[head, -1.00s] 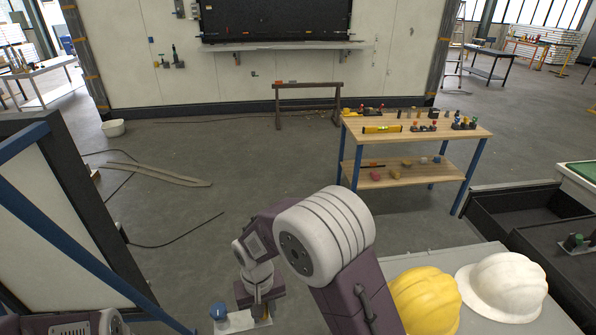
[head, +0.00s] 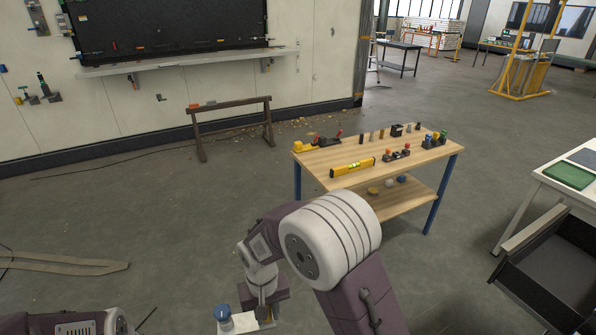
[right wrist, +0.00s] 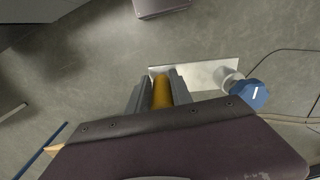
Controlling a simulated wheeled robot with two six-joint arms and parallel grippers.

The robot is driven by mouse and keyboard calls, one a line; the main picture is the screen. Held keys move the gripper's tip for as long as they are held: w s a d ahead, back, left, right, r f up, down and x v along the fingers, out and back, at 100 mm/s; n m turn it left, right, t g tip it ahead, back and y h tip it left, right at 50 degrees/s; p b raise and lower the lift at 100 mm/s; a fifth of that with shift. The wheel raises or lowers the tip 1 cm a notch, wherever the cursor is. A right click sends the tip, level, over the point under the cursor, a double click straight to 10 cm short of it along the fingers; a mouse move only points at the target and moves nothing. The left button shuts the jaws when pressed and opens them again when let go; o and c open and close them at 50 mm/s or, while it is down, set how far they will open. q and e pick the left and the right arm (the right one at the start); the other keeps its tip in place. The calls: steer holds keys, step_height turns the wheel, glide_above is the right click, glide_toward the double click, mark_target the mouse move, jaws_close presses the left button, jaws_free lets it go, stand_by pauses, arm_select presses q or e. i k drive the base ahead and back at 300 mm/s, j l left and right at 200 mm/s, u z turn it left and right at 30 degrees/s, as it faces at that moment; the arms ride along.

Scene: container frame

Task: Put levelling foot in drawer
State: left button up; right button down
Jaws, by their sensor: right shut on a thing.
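My right gripper (right wrist: 160,88) is shut on a piece with an orange-yellow cylinder (right wrist: 162,92) between the fingers, a pale flat plate (right wrist: 207,76) and a blue knob (right wrist: 250,94). I take it for the levelling foot. In the head view its blue knob (head: 222,312) shows low in the picture, well above the floor, with my right gripper (head: 262,310) partly hidden behind my wrist. A dark open drawer (head: 553,265) is at the right edge of the head view, cut off by the frame. Its visible inside looks empty. My left gripper is out of view.
A wooden workbench (head: 372,162) with blue legs stands ahead, carrying a yellow level (head: 352,168) and several small parts. A white table (head: 572,185) with a green pad (head: 569,177) stands at the right. Grey floor is open left of the bench. A low trestle (head: 232,112) stands by the wall.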

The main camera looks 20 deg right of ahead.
mark_target(565, 261)
steer(key=i+l+z, duration=0.2)
steer(key=z, duration=0.25)
steer(key=i+z, duration=0.4)
steer(key=i+l+z, duration=0.1)
steer(key=i+z, duration=0.15)
steer(key=z, duration=0.2)
steer(key=i+j+z, duration=0.1)
steer(key=i+z, duration=0.2)
steer(key=z, duration=0.15)
steer(key=i+j+z, duration=0.2)
steer(key=z, duration=0.25)
steer(key=i+z, duration=0.85)
steer(key=i+j+z, duration=1.4)
steer(key=j+z, duration=0.25)
steer(key=j, duration=0.15)
steer(key=i+j+z, duration=0.25)
steer(key=j, duration=0.4)
steer(key=j+z, duration=0.2)
steer(key=j, duration=0.4)
